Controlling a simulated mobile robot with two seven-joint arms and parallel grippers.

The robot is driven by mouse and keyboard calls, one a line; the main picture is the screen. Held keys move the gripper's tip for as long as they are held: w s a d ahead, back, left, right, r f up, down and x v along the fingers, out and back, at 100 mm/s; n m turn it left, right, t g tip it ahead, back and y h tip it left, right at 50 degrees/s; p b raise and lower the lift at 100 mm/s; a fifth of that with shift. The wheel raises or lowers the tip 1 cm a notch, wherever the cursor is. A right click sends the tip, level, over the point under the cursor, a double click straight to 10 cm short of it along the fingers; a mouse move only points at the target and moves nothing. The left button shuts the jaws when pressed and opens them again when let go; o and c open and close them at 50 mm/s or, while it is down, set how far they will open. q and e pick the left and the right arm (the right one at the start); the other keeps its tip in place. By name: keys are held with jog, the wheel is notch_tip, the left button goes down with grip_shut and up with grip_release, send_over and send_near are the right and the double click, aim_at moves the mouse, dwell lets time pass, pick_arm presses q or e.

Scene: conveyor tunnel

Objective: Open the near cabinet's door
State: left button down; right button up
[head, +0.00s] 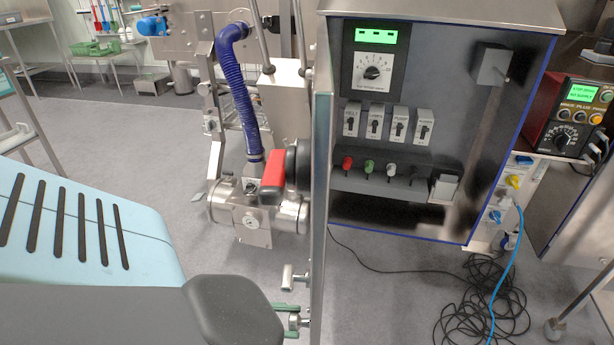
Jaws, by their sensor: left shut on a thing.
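The near cabinet (384,208) stands right of centre with its front open and its inside showing. Its door (321,190) stands swung out toward me and is seen almost edge-on, hinged on the cabinet's left side. A red rotary switch handle (273,182) juts from the door's outer face. My left gripper (294,320), with green fingertips, is low on the outer side of the door. It is shut on a small metal latch handle there, partly hidden by my arm. A second latch handle (288,277) sits just above it. My right gripper is not in view.
Inside the cabinet are a green display (375,36), a dial, breakers and coloured knobs. A steel machine with a blue hose (238,90) stands behind the door's left side. Black cable (482,305) lies coiled on the floor at right. Another control box (570,115) is at far right.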

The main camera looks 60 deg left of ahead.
pick_arm(q)
jog(key=shift+s+a, duration=0.3)
jog(key=shift+s, duration=0.1)
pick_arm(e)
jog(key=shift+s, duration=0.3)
pick_arm(q)
jog(key=c, duration=1)
grip_release()
jog(key=p+v, duration=0.1)
jog(key=v, duration=0.6)
jog(key=shift+s+a, duration=0.25)
jog(key=shift+a, duration=0.05)
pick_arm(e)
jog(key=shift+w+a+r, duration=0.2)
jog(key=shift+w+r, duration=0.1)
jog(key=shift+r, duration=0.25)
